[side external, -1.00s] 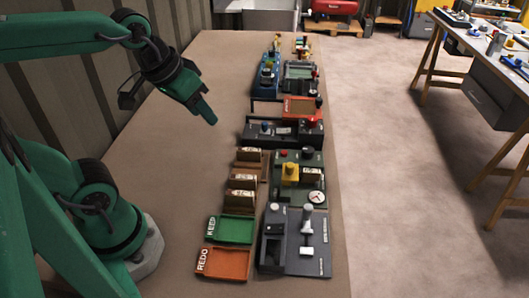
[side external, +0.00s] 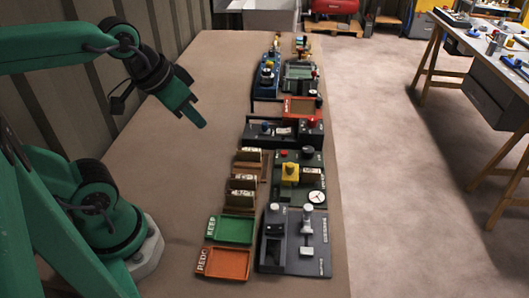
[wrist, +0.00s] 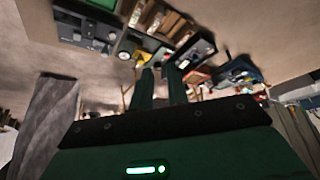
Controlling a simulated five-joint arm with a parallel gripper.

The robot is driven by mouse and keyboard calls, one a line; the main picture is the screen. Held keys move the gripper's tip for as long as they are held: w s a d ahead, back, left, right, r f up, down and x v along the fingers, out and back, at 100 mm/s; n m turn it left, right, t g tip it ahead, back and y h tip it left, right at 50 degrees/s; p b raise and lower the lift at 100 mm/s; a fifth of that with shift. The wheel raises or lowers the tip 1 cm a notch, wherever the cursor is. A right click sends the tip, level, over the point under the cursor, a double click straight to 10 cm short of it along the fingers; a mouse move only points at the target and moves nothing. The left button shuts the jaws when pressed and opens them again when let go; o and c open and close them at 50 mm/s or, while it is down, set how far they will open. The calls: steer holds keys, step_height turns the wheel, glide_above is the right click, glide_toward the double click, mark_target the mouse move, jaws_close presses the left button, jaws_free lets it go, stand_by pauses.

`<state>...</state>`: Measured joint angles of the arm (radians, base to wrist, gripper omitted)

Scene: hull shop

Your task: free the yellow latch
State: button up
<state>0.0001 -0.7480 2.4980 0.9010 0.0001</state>
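A yellow block (side external: 290,172), which looks like the latch, stands on a dark green fixture (side external: 285,201) in the right-hand row of the bench. The fixture also carries a white dial (side external: 316,197), a dark knob and a cream tag. In the wrist view a small yellow patch (wrist: 124,55) shows near the top, beyond my fingers. My gripper (side external: 199,121) is in the air to the left of the fixtures, well apart from the yellow block. In the wrist view its two fingers (wrist: 160,88) stand apart with a narrow gap and nothing visible between them.
A green KEEP tray (side external: 234,240) and an orange REDO tray (side external: 228,276) lie at the near end. A brown rack (side external: 263,168) with cream tags sits left of the green fixture. A grey fixture (side external: 307,268) is nearer; more fixtures stand beyond. The bench's left side is bare.

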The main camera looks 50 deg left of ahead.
jaws_close()
steer(key=w+d+r+g, duration=0.2)
steer(key=w, duration=0.6)
steer(key=w+d+r+g, duration=0.1)
steer(key=w+r+g, duration=0.15)
steer(key=w, duration=0.65)
steer(key=w+d+f+g, duration=0.2)
steer(key=w+f, duration=0.4)
steer(key=w, duration=0.1)
steer(key=w+d+f+g, duration=0.3)
steer(key=w+f, duration=0.3)
steer(key=shift+w+d+f+y, duration=0.3)
steer(key=shift+w+f, duration=0.05)
steer(key=shift+f, duration=0.05)
steer(key=shift+s+f, duration=0.1)
steer(key=shift+f, duration=0.05)
